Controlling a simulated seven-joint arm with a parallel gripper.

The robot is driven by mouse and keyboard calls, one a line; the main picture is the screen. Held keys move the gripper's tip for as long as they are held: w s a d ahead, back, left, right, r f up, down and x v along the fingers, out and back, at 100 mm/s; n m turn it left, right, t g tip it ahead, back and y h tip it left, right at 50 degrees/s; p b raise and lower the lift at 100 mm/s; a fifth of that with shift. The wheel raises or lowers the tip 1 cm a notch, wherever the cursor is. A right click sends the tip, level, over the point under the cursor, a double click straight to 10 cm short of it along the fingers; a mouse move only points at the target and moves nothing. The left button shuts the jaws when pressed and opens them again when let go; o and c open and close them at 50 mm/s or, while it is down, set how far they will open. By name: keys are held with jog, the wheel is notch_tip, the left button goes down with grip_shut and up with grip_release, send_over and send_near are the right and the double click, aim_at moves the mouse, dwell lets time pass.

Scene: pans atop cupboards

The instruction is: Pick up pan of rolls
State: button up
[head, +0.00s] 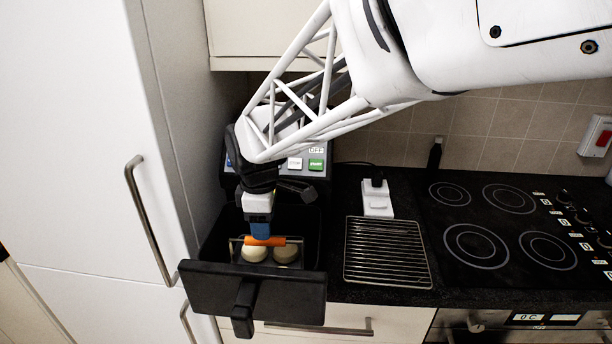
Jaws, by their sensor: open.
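The pan of rolls (236,250) sits inside the open black drawer (250,291) of the appliance. Its thin metal rim shows, with two rounded rolls, a pale one (255,253) and a darker one (287,252). An orange bar (274,241) lies across the far side of the rolls; it looks like a handle, but I cannot tell for sure. My gripper (261,232) points down into the drawer with its blue tip right at the orange bar. It is open. Whether the fingers stand around the bar or touch it is hidden. The pan's back is partly hidden by my gripper.
The black appliance (316,164) with a green button stands behind the drawer. A tall white cupboard (80,130) is close on the left. A wire rack (386,252) lies on the dark counter to the right, beside the hob (505,225). A white socket block (377,200) lies behind the rack.

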aim_at(266, 248)
jog(key=shift+f, duration=0.1)
jog(key=shift+f, duration=1.2)
jog(key=shift+f, duration=0.1)
jog(key=shift+f, duration=2.5)
jog(key=shift+c, duration=0.4)
grip_shut()
